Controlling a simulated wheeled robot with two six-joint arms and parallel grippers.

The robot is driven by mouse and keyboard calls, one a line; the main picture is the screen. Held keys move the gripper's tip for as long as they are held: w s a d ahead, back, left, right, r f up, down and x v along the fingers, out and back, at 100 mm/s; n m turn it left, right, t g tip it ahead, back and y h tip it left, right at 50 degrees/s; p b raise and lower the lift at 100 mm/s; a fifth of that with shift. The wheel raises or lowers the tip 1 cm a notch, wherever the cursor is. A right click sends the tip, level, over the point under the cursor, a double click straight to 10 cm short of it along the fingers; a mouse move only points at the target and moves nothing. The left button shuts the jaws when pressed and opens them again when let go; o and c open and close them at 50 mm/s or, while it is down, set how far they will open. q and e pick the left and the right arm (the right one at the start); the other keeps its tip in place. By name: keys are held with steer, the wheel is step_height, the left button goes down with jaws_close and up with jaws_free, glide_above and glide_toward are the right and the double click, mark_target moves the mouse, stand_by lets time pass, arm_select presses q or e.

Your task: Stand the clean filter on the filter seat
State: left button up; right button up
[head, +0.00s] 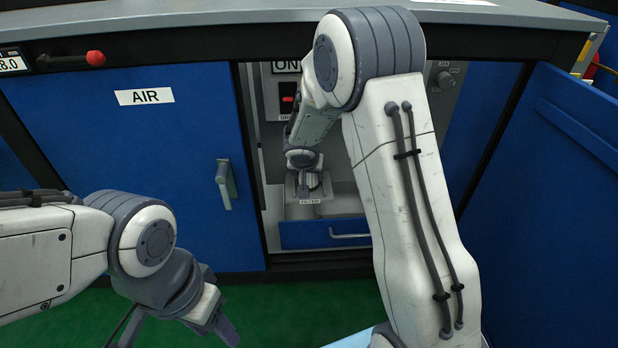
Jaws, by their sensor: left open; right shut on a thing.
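My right arm reaches into the open cabinet bay, and its gripper (305,187) is low over the filter seat (291,190), a pale block with a FILTER label on its front. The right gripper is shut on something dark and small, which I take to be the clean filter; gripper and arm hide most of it. I cannot tell whether it touches the seat or how upright it is. My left gripper (182,330) is open and empty at the bottom left, outside the cabinet above the green floor.
A blue drawer (320,234) with a pale handle is below the seat. A closed blue AIR door (150,150) with a grey handle is left of the bay. An open blue door (560,190) stands at the right. A panel with a red display (287,98) is behind.

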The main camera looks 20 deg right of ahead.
steer(key=shift+f+b, duration=0.15)
steer(key=shift+b, duration=0.15)
steer(key=o, duration=1.5)
steer(key=shift+c, duration=0.2)
